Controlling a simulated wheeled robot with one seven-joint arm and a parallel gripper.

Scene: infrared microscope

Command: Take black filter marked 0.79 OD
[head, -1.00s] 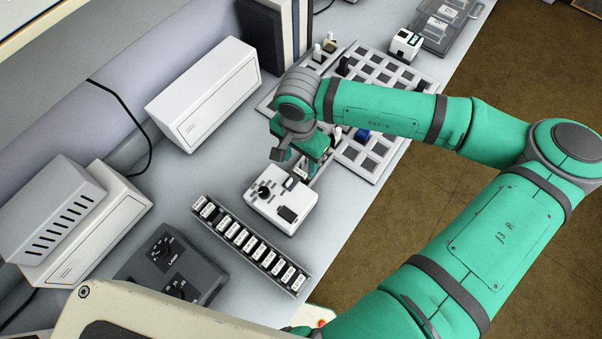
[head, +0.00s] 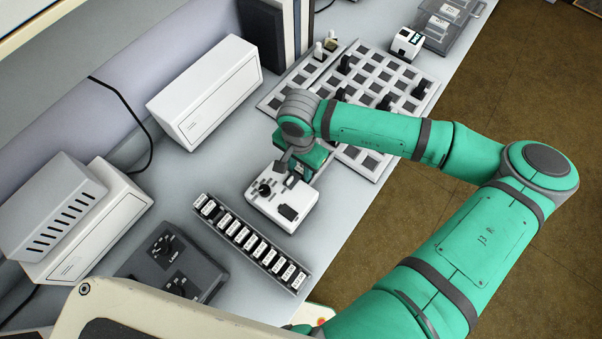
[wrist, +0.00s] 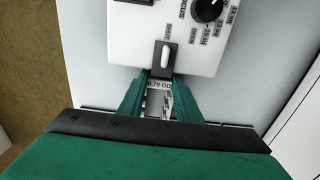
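My gripper (wrist: 160,88) is at the far edge of a white control box (wrist: 195,55), pointing at it. Its two green fingers lie on either side of a small piece whose pale label (wrist: 159,85) reads 0.79 OD. Whether the fingers press on this piece or only flank it I cannot tell. The piece's body is largely hidden between the fingers. Just ahead of it is a black part (wrist: 164,66) with a white lever, next to SHUT and OPEN markings. In the head view my gripper (head: 296,172) partly covers the far side of the white box (head: 268,204).
A narrow rack (head: 238,232) of labelled pieces lies nearer than the box. A light grid tray (head: 345,158) with several dark pieces extends behind my arm. A dark control unit (head: 150,285) and white boxes (head: 205,85) stand left. The table's right edge drops to the floor.

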